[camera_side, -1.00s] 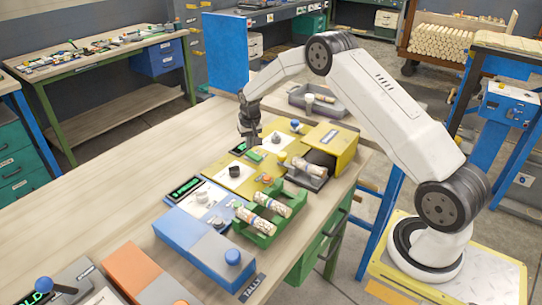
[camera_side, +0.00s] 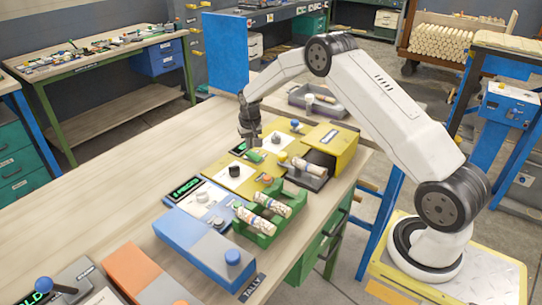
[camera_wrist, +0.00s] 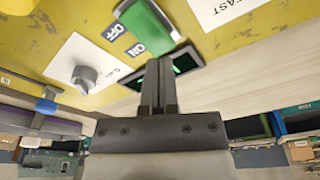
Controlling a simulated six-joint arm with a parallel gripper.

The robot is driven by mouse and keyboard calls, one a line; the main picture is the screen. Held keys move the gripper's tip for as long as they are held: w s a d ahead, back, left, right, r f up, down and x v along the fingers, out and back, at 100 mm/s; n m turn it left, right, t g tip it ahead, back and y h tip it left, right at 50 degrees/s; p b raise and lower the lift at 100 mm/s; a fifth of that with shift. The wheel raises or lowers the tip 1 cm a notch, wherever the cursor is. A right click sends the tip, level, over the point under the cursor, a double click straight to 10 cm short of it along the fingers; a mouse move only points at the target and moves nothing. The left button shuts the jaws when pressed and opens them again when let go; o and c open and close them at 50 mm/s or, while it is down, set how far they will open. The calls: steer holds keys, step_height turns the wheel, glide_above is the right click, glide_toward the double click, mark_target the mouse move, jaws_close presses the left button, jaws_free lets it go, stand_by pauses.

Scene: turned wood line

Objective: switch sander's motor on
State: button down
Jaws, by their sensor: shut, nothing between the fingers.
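The yellow sander panel (camera_side: 222,176) lies on the bench in the side view, and its yellow face (camera_wrist: 60,28) fills the top of the wrist view. A green switch (camera_wrist: 148,22) sits on it, beside the printed words OFF and ON; it also shows in the side view (camera_side: 256,156). Which way the switch is set I cannot tell. My gripper (camera_wrist: 158,64) is shut and empty, its fingertips near the switch's ON end, over a dark display with green marks (camera_wrist: 183,62). In the side view my gripper (camera_side: 250,141) hangs just above the panel's far edge.
A grey dial (camera_wrist: 84,78) on a white plate is beside the switch. A blue-grey unit (camera_side: 195,232), a green rack with turned wood pieces (camera_side: 268,218) and a yellow housing (camera_side: 335,140) stand close by. The bench left of the panel (camera_side: 105,195) is clear.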

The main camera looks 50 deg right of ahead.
mark_target(250, 154)
steer(key=shift+f, duration=1.1)
stand_by(0.9)
steer(key=shift+r, duration=3.55)
steer(key=shift+a, duration=0.1)
steer(key=shift+s+a+r, duration=0.2)
steer(key=shift+a, duration=0.05)
steer(key=s+a+r+n, duration=0.3)
steer(key=s+a+r, duration=0.2)
steer(key=s+a, duration=0.6)
steer(key=s+a+n, duration=0.1)
steer(key=s+a, duration=0.2)
steer(key=s, duration=0.5)
steer(key=s+a+n+t, duration=0.1)
steer(key=s+a+n, duration=0.1)
steer(key=s, duration=0.7)
steer(key=shift+a+f+y, duration=0.25)
steer(key=shift+a+y, duration=0.15)
steer(key=shift+a, duration=0.45)
